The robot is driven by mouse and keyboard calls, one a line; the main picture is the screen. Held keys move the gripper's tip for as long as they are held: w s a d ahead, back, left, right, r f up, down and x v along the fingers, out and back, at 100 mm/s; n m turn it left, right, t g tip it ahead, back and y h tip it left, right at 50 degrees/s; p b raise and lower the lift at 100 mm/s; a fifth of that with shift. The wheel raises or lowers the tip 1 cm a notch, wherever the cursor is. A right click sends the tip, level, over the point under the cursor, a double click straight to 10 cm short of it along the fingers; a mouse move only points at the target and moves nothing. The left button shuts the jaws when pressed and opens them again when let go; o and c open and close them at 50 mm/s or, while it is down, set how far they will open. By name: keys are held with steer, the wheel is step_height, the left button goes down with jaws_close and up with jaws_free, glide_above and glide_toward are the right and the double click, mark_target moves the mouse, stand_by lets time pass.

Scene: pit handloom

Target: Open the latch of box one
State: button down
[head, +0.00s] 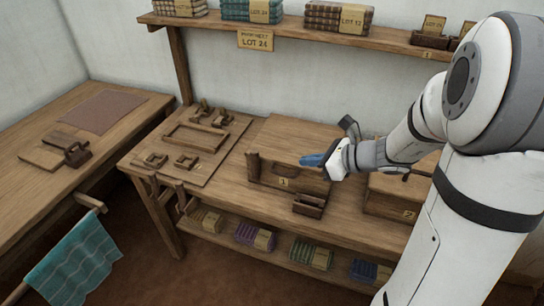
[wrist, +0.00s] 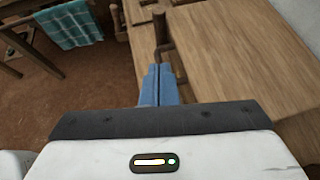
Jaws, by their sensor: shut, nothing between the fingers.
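Box one (head: 290,139) is a wooden box with a "1" tag on its front, standing on the workbench in the head view. Its wooden top also shows at the right of the wrist view (wrist: 225,50). A dark upright wooden piece, possibly the latch, stands at the left end of its front (head: 253,166). A similar dark bar with a short side stub shows in the wrist view (wrist: 160,30). My gripper (head: 303,160) has blue fingers, shut and empty, in front of the box. In the wrist view its tips (wrist: 158,68) point toward the bar; contact cannot be told.
A small open wooden holder (head: 309,205) sits at the bench's front, below the tag. Box two (head: 385,192) stands to the right, partly behind my arm. A board with wooden fittings (head: 190,176) lies to the left. A shelf (head: 395,42) with folded cloths runs above.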

steer(key=shift+a, duration=0.1)
glide_toward(258, 158)
steer(key=f, duration=0.1)
steer(key=a+f, duration=0.1)
steer(key=f, duration=0.1)
steer(key=shift+w+a+f, duration=0.15)
steer(key=shift+w+a, duration=0.05)
steer(key=shift+w, duration=0.1)
steer(key=shift+w+a, duration=0.7)
steer(key=shift+a, duration=0.35)
steer(key=shift+w+a, duration=0.35)
steer(key=shift+a, duration=0.15)
